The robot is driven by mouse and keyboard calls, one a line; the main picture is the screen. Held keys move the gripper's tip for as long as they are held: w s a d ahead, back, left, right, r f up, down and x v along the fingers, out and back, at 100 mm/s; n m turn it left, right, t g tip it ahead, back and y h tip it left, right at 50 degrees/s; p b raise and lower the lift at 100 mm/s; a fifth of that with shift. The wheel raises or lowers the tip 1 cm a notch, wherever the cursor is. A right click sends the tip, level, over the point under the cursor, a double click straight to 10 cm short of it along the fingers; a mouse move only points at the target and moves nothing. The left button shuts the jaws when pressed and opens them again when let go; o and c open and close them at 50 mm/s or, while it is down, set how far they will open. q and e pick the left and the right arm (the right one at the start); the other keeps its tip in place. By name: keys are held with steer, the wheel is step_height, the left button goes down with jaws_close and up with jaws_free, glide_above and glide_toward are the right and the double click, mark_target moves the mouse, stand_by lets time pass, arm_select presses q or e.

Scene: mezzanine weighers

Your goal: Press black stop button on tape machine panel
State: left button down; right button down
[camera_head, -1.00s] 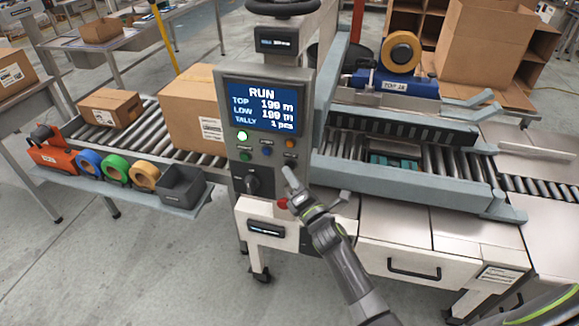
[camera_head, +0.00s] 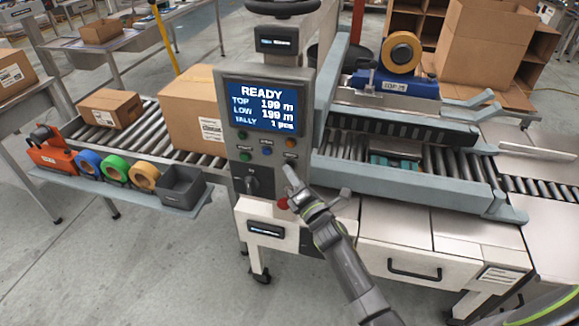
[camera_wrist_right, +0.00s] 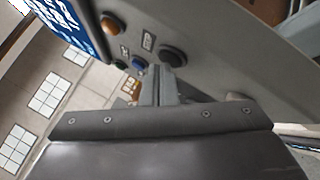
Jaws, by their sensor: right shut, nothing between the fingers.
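The tape machine panel (camera_head: 234,112) has a blue screen (camera_head: 262,106) reading READY, with TOP 199 m, LOW 199 m and TALLY 1 pcs. In the right wrist view the round black button (camera_wrist_right: 173,54) sits on the grey panel just beyond my fingertips. I cannot tell whether they touch it. My right gripper (camera_wrist_right: 160,72) is shut and empty. In the head view its tip (camera_head: 288,167) is at the panel's right edge, below the orange button (camera_head: 290,143), and the black button is hard to make out there. My left gripper is not in view.
A green button (camera_head: 245,156) and a blue button (camera_head: 267,151) are on the panel. Below are a black rotary switch (camera_head: 252,185) and a red knob (camera_head: 282,203). A carton (camera_head: 192,108) stands on the roller conveyor to the left. Tape rolls (camera_head: 115,168) sit on a shelf.

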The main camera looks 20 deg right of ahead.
steer(key=shift+s+a, duration=0.45)
steer(key=shift+s, duration=0.25)
steer(key=shift+p, duration=0.3)
steer(key=shift+s+a+p, duration=0.3)
steer(key=shift+s+a, duration=0.05)
steer(key=shift+s, duration=0.15)
steer(key=s+a, duration=0.1)
steer(key=s+a+p, duration=0.1)
steer(key=s, duration=0.1)
